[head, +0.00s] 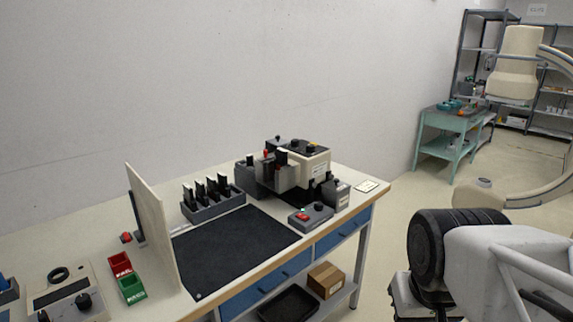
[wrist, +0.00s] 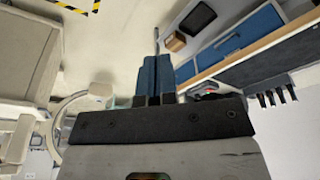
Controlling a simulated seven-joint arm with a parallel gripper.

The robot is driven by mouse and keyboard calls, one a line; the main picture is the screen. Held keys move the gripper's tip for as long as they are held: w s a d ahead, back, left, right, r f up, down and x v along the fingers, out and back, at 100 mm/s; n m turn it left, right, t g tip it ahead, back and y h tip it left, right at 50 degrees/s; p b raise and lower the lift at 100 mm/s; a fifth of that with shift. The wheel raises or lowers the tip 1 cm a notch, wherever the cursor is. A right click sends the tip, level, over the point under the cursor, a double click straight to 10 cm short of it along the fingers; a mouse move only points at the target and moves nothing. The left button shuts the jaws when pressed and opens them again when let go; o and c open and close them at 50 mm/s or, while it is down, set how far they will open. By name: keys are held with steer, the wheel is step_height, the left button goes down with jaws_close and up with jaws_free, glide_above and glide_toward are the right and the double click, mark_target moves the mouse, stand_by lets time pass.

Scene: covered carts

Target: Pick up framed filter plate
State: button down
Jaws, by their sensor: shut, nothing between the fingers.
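A grey rack (head: 215,206) stands at the back of the bench's black mat. It holds several upright dark plates (head: 211,186) with pale edges. I cannot tell for certain which thing is the framed filter plate; these slotted plates may include it. In the wrist view, dark upright shapes (wrist: 278,97) show along the bench at the right, apart from my gripper. My gripper (wrist: 156,60) shows its blue fingers together, shut and empty, over the floor beside the bench. My gripper is not seen in the head view.
The black mat (head: 235,245) is clear. A pale upright panel (head: 150,230) stands at its left, near red (head: 120,264) and green (head: 132,289) bins. A beige-and-grey machine (head: 305,157) and a red-buttoned control box (head: 311,216) stand right. A cardboard box (head: 326,279) sits below.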

steer(key=c, duration=1.8)
jaws_free()
steer(key=shift+c, duration=0.2)
steer(key=o, duration=0.8)
steer(key=shift+o, duration=0.2)
